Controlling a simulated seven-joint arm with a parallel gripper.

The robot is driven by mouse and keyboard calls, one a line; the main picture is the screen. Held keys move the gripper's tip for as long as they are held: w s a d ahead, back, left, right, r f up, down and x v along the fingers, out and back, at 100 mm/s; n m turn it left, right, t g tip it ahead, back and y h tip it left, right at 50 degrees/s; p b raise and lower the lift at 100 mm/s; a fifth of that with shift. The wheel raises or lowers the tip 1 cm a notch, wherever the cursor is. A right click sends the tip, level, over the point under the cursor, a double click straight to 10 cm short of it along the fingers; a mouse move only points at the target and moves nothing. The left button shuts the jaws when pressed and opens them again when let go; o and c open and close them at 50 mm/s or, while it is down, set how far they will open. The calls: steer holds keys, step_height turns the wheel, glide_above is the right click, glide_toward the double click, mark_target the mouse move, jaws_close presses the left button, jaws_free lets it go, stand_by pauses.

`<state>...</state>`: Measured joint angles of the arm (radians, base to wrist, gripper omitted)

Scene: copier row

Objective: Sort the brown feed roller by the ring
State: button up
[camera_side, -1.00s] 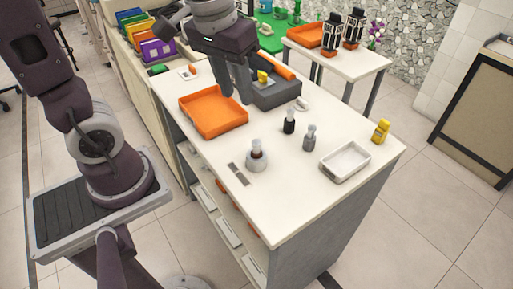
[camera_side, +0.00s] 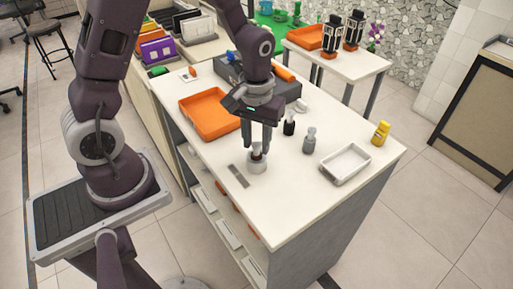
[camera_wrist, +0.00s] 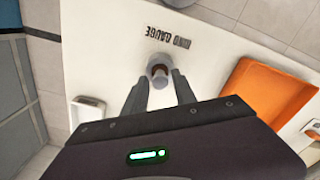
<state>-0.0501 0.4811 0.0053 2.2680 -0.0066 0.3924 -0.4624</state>
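The brown feed roller (camera_side: 257,153) stands upright in the round, pale grey ring gauge (camera_side: 257,166) near the front edge of the white table. In the wrist view the brown roller (camera_wrist: 159,70) shows as a dark spot inside the grey ring, below the printed gauge label (camera_wrist: 167,37). My gripper (camera_side: 259,147) points down over the gauge, one finger on each side of the roller's top. The fingers look apart in the wrist view (camera_wrist: 160,85); contact with the roller cannot be made out.
An orange tray (camera_side: 184,101) lies behind and left of the gauge. A black-based piece (camera_side: 289,127) and a grey piece (camera_side: 309,142) stand to the right, then a white tray (camera_side: 332,179) and a yellow bottle (camera_side: 381,133). A dark grey block (camera_side: 228,72) is at the back.

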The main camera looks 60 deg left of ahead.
steer(key=shift+f, duration=0.1)
jaws_close()
step_height(320, 180, up, 7)
steer(key=shift+r, duration=0.1)
stand_by(0.4)
